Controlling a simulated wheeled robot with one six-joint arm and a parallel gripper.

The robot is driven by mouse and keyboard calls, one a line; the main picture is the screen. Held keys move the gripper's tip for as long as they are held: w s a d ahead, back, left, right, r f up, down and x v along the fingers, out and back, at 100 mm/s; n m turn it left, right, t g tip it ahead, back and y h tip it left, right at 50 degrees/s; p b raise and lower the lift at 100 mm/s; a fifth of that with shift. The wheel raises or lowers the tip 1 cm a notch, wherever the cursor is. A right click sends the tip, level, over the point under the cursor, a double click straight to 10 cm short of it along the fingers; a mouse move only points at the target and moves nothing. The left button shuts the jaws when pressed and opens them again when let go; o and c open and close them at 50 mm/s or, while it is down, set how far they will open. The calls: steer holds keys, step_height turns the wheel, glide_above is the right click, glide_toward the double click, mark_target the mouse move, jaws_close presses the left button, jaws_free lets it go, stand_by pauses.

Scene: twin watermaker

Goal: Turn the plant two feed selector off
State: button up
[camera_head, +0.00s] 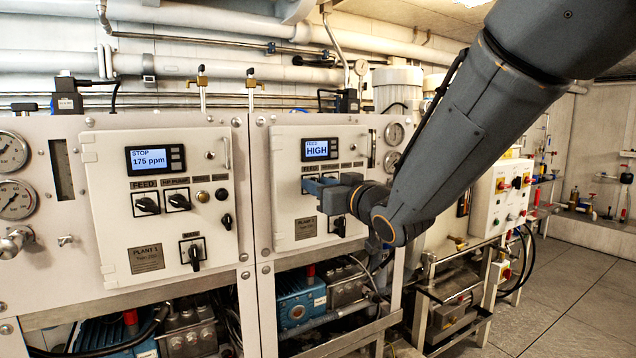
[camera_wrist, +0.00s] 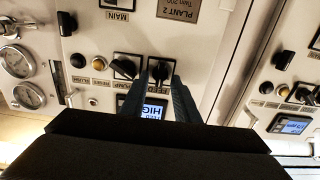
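The plant two panel (camera_head: 290,228) is white. Its display (camera_head: 320,149) reads "FEED HIGH"; it also shows upside down in the wrist view (camera_wrist: 155,109). My gripper (camera_head: 310,186) is at the panel just below the display and hides the feed selector in the head view. In the wrist view the black feed selector knob (camera_wrist: 160,70) shows between my two fingertips (camera_wrist: 160,78). The fingers stand apart, one on each side of the knob; whether they touch it is unclear. The knob's handle looks roughly upright in that view.
The pump selector (camera_wrist: 124,68) sits close beside the left finger in the wrist view. The plant one panel (camera_head: 110,195), showing "STOP 175 ppm", is left in the head view. Gauges (camera_head: 394,133) and the main selector (camera_head: 339,226) are close to my arm.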

steer(key=shift+w+a, duration=0.15)
steer(key=shift+w, duration=0.05)
jaws_close()
